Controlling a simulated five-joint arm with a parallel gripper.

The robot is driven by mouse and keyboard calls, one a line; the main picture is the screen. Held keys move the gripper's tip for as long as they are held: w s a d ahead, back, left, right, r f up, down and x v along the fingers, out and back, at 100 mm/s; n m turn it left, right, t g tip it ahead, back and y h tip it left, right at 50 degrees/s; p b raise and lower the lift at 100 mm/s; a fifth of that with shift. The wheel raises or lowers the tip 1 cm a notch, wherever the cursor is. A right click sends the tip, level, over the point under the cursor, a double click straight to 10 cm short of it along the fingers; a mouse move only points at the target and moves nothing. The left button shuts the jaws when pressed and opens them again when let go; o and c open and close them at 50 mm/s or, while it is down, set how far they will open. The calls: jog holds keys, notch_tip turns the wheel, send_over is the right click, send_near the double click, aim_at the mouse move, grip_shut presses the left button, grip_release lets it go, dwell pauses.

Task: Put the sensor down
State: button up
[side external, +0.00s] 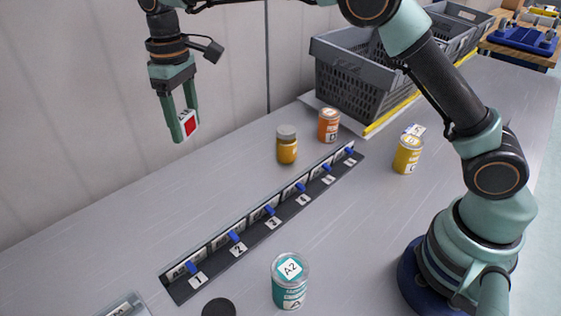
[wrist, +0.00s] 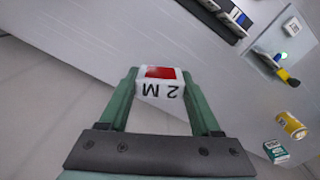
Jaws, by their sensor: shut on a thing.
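My gripper (side external: 181,122) hangs in the air above the far left part of the table, near the pale wall. It is shut on a small white block with a red face, the sensor (side external: 189,126). In the wrist view the sensor (wrist: 160,87) sits between the two green fingers of my gripper (wrist: 160,90), with a red patch on top and the mark "2 M" on the side facing the camera. The sensor is clear of the table and touches nothing but the fingers.
A black numbered rack (side external: 250,232) with blue clips runs across the table. A teal A2 can (side external: 290,284), an amber jar (side external: 287,150), an orange can (side external: 328,125) and a yellow can (side external: 407,156) stand around it. A grey crate (side external: 340,80) is at the back. Bare table lies left of the rack.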

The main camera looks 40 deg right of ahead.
aim_at(236, 191)
jog(key=s+d+m, duration=0.1)
jog(key=d+m, duration=0.4)
jog(key=d, duration=0.3)
jog(key=f, duration=2)
jog(key=shift+s+d+f, duration=0.15)
jog(key=shift+d, duration=0.05)
jog(key=shift+f, duration=0.1)
jog(key=o, duration=1.4)
